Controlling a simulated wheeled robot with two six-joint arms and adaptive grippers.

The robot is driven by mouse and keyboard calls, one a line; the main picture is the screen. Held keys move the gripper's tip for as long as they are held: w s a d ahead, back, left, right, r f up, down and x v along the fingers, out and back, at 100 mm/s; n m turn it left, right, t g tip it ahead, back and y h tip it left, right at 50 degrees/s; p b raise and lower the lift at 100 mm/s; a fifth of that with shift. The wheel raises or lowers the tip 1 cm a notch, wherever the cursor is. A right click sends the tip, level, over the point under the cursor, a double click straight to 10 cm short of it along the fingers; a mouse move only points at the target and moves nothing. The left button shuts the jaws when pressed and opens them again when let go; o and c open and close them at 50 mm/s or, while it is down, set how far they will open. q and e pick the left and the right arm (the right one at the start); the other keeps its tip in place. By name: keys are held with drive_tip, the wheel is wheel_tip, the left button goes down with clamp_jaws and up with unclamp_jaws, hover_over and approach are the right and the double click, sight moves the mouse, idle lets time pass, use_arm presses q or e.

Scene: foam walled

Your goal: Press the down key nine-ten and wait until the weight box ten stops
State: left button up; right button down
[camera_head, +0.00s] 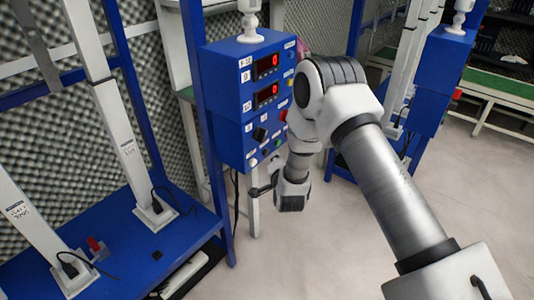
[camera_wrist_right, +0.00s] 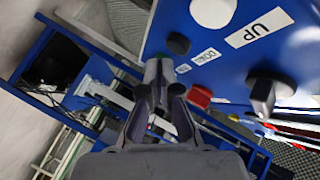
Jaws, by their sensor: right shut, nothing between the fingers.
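The blue control box (camera_head: 240,100) stands left of my right arm in the head view, with two lit red displays, several keys and a black knob. My right gripper (camera_head: 259,190) is shut and empty beside the box's lower edge. In the right wrist view its fingertips (camera_wrist_right: 164,88) are close to the blue panel (camera_wrist_right: 225,75). A black key (camera_wrist_right: 178,43) is just above the fingertips, near a small label (camera_wrist_right: 205,57) that seems to begin with "DO". I cannot tell which key is nine-ten or whether the fingers touch it. Weight box ten cannot be identified.
A white round key (camera_wrist_right: 212,10), an UP label (camera_wrist_right: 262,28), a red key (camera_wrist_right: 200,96) and a black knob (camera_wrist_right: 263,92) are close by on the panel. White columns stand on a blue bench (camera_head: 150,245) at left. Floor (camera_head: 320,245) at lower middle is clear.

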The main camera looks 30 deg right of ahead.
idle(0.8)
drive_tip(key=shift+w+a, duration=0.2)
drive_tip(key=shift+w, duration=0.2)
